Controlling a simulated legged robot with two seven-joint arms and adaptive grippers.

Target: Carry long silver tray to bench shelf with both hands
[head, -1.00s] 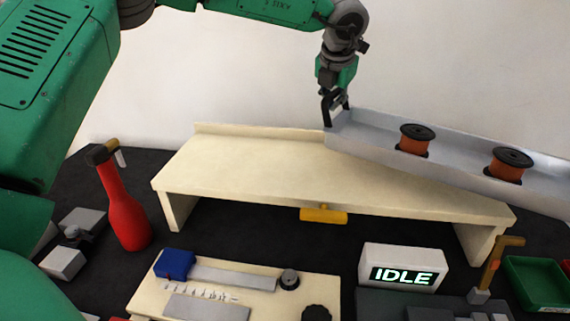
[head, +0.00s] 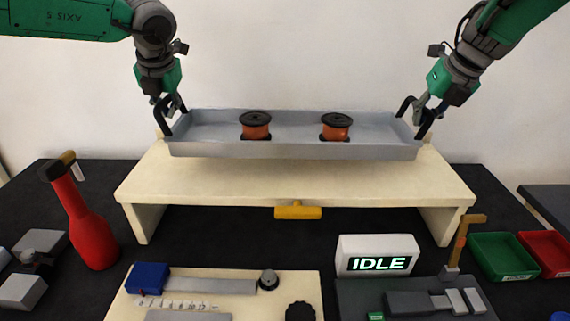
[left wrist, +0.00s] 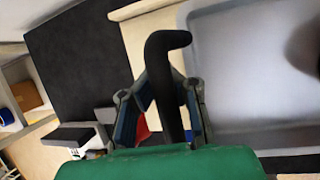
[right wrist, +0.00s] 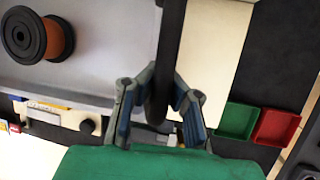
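The long silver tray (head: 290,151) is level over the rear part of the cream bench shelf (head: 295,181); I cannot tell whether it touches the top. Two dark-flanged spools with orange winding, a left one (head: 256,131) and a right one (head: 336,132), stand upright in it. My left gripper (head: 170,108) is shut on the dark handle at the tray's left end; the left wrist view shows this handle (left wrist: 165,75) between the fingers. My right gripper (head: 422,108) is shut on the right-end handle, also seen in the right wrist view (right wrist: 167,60).
A red bottle (head: 82,222) stands left of the shelf. A yellow handle (head: 298,212) sits under its front edge. An IDLE sign box (head: 378,247), a hammer-like tool (head: 460,243) and green (head: 503,256) and red (head: 548,250) bins are in front and right. The shelf top is otherwise clear.

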